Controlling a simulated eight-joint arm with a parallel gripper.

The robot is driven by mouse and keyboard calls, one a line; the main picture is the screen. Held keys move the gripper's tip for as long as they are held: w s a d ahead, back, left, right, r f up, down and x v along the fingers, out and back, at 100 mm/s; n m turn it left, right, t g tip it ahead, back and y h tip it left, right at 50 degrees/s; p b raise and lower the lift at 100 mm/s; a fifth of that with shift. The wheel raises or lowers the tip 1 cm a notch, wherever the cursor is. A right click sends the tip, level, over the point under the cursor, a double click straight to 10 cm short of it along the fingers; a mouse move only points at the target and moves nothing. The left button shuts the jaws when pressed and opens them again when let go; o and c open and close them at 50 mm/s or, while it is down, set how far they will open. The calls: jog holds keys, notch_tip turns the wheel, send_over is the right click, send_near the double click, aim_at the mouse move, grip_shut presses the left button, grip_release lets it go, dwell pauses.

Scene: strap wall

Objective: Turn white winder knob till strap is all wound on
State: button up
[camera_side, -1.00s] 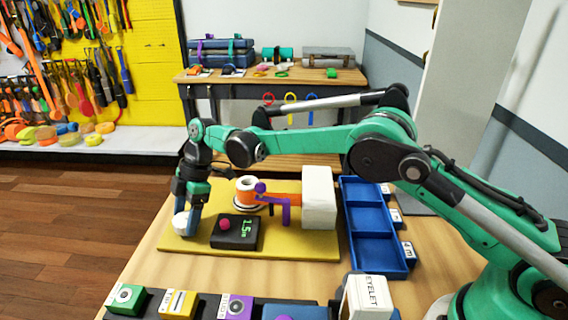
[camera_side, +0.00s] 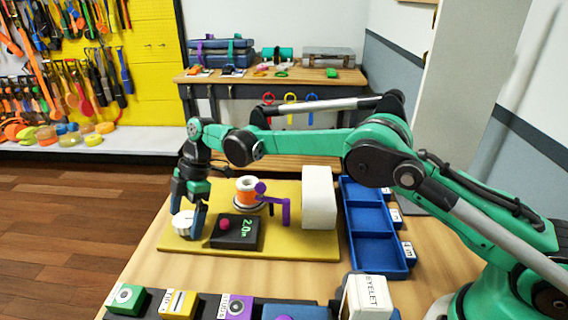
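The white winder knob (camera_side: 183,223) stands at the left end of the yellow board (camera_side: 290,252). My gripper (camera_side: 189,221) points down over it with its blue fingers around the knob; contact on the far side is hidden. The orange strap (camera_side: 246,198) is wound on the white spool (camera_side: 246,184). No strap stretches from the spool to the white block (camera_side: 319,197). A dark counter box (camera_side: 236,232) with a red button reads about 2.0 m in green. A purple guide arm (camera_side: 285,205) stands right of the spool.
A blue tray (camera_side: 373,222) with labelled compartments lies right of the board. Several coloured boxes and a white EYELET box (camera_side: 366,298) line the front edge. A back table (camera_side: 270,77) holds cases and straps.

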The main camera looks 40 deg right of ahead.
jog(key=shift+r, duration=0.15)
jog(key=shift+v, duration=2.65)
jog(key=shift+d, duration=0.1)
jog(key=s+d+r+m+t+h, duration=0.2)
jog(key=s+d+r+m+t, duration=0.2)
jog(key=s+d+r+m, duration=0.4)
jog(key=s+d+f+m+t+h, duration=0.2)
jog(key=s+d+m+t, duration=0.1)
jog(key=s+d+m, duration=0.4)
jog(key=s+m, duration=0.3)
jog(key=s, duration=0.2)
jog(key=shift+s+d+f+m, duration=0.15)
jog(key=shift+s+d+m, duration=0.05)
jog(key=shift+s+m, duration=0.15)
